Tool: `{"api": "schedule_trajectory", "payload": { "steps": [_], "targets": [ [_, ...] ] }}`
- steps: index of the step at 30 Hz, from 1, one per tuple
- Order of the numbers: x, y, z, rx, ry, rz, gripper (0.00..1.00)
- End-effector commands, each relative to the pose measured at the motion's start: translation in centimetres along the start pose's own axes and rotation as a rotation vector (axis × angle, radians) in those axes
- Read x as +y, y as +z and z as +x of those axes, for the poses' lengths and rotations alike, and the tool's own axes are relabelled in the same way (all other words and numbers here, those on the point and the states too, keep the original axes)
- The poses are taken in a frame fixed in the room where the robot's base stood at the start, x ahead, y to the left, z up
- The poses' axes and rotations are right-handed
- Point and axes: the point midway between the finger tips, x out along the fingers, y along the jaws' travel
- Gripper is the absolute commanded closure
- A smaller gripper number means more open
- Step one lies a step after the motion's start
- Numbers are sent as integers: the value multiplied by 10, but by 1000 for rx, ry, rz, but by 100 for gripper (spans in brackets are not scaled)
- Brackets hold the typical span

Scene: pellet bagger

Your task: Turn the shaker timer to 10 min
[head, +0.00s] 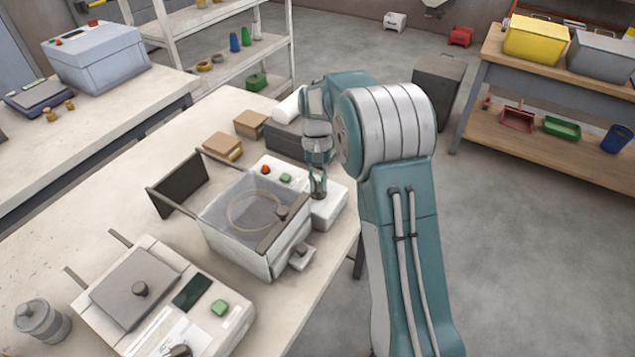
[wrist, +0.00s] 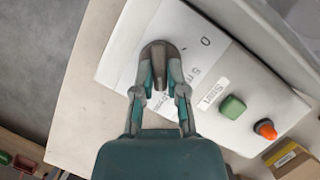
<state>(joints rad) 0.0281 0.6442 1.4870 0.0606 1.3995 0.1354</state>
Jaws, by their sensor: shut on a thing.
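The timer knob (wrist: 159,68) is a dark grey grip on a white control panel (wrist: 215,60) in the wrist view. My gripper (wrist: 160,78) is shut on the knob, one finger on each side. The marks "0" and part of "5 min" show on the panel to the right of the knob. No 10 mark can be made out, and the knob's pointer setting is unclear. In the head view my gripper (head: 318,192) reaches down onto the right end of the white panel (head: 333,207), and the knob is hidden there.
A green button (wrist: 232,107) beside a "Start" label and an orange-red button (wrist: 266,129) sit on the same panel. A clear-lidded box (head: 225,238) stands in front of the panel. Cardboard boxes (head: 222,147) lie behind. The bench edge is close on the right.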

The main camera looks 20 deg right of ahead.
Motion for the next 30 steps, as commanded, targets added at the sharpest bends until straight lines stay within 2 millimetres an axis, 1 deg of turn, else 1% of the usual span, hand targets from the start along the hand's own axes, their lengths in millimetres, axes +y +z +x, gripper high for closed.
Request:
{"api": "schedule_trajectory", "payload": {
  "steps": [9, 22, 23, 24, 25, 30],
  "targets": [
    [0, -1, 0, 4, -34, 78, 100],
    [0, -1, 0, 4, -37, 85, 100],
    [0, -1, 0, 4, -37, 85, 78],
    [0, -1, 0, 4, -37, 85, 61],
    [0, -1, 0, 4, -37, 85, 49],
    [0, 0, 0, 2, -36, 85, 49]
  ]
}}
